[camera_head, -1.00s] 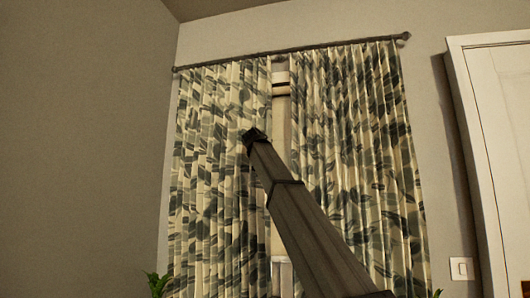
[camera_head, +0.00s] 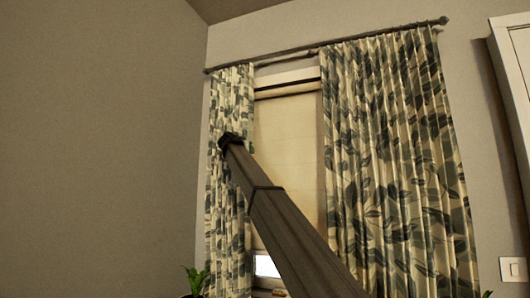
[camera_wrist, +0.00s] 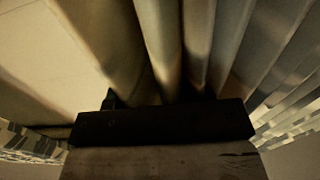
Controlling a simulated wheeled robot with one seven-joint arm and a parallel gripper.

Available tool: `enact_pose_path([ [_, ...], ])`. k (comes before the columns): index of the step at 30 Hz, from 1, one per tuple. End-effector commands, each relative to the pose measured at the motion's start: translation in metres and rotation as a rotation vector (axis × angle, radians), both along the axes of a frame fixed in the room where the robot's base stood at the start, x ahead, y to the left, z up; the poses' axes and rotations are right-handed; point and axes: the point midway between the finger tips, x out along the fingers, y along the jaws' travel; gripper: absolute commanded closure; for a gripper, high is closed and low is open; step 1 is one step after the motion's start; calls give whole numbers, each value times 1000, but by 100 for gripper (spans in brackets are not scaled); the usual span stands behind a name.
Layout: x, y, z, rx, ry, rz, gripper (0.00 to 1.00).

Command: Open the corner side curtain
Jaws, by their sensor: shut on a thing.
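The corner side curtain (camera_head: 229,200), cream with grey-green leaves, hangs at the left of the window by the wall corner. It is bunched into a narrow strip, leaving a wide gap to the right curtain (camera_head: 395,160). My gripper (camera_head: 229,139) is at the upper half of the corner side curtain and is shut on its fabric. In the wrist view, curtain folds (camera_wrist: 190,45) run right up to the dark gripper (camera_wrist: 165,112). The fingertips are hidden in the fabric.
A pale blind (camera_head: 288,150) covers most of the window between the curtains, with bright glass (camera_head: 266,266) below it. A curtain rod (camera_head: 300,52) runs above. A plant (camera_head: 195,281) stands low at the left. A white door frame (camera_head: 515,70) is at the right.

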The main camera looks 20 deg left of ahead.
Motion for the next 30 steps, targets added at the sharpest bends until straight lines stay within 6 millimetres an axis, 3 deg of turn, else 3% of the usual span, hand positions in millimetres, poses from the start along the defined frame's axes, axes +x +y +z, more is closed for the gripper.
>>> enact_pose_path([
  [1,2,16,2,-1,0,2,96],
  [3,1,30,2,0,0,2,96],
  [9,1,56,1,0,-1,1,96],
  [25,0,65,0,0,0,0,96],
  [26,0,65,0,0,0,0,47],
  [27,0,65,0,0,0,0,34],
  [28,0,65,0,0,0,0,28],
  [30,0,65,0,0,0,0,28],
])
